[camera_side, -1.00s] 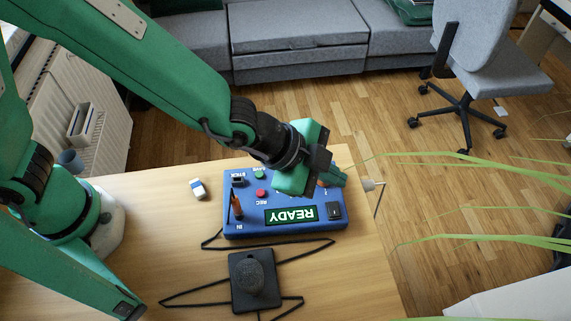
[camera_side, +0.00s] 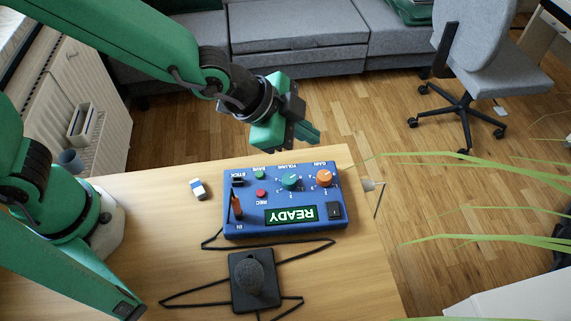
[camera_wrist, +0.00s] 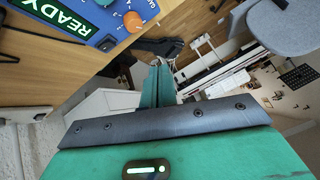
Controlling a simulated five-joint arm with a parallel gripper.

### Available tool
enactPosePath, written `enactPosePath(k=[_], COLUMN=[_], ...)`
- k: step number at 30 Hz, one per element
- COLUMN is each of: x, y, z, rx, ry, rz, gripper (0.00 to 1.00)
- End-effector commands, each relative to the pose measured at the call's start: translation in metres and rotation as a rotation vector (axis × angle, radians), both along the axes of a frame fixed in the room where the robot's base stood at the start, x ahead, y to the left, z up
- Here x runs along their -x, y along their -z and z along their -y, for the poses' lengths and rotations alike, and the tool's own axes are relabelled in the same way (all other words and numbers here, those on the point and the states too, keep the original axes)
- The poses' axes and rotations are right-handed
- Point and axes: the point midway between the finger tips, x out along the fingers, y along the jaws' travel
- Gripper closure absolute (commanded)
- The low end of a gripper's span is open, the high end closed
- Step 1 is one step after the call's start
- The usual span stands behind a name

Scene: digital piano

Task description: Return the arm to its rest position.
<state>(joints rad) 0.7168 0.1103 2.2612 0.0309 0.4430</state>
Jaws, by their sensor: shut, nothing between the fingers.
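My gripper (camera_side: 308,134) is raised above and behind the blue device, near the far table edge in the side view. Its green fingers are shut together and hold nothing. In the wrist view the shut fingers (camera_wrist: 158,84) point away from the camera. The blue device (camera_side: 253,215) lies on the table (camera_side: 160,215) below my gripper and apart from it. It has a READY screen (camera_side: 290,214), a teal volume knob (camera_side: 291,181) and an orange gain knob (camera_side: 324,178). The device's corner shows at the upper left of the wrist view (camera_wrist: 93,14).
A black microphone on a square base (camera_side: 253,280) stands in front of the device, with dark cable around it. A small white and blue block (camera_side: 198,190) lies left of the device. Green plant leaves (camera_side: 470,160) reach in from the right. The air around my gripper is clear.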

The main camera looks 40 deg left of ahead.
Motion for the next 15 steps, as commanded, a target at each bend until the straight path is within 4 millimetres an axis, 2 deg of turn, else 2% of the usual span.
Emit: enactPosePath(k=[1,7,15], x=[-0.004,-0.007,0.011], y=[-0.01,-0.038,-0.068], z=[-0.017,-0.082,-0.164], rx=[0.007,0.021,0.053], ry=[-0.047,-0.23,-0.48], rz=[-0.009,-0.074,-0.155], gripper=[1.0,1.0,1.0])
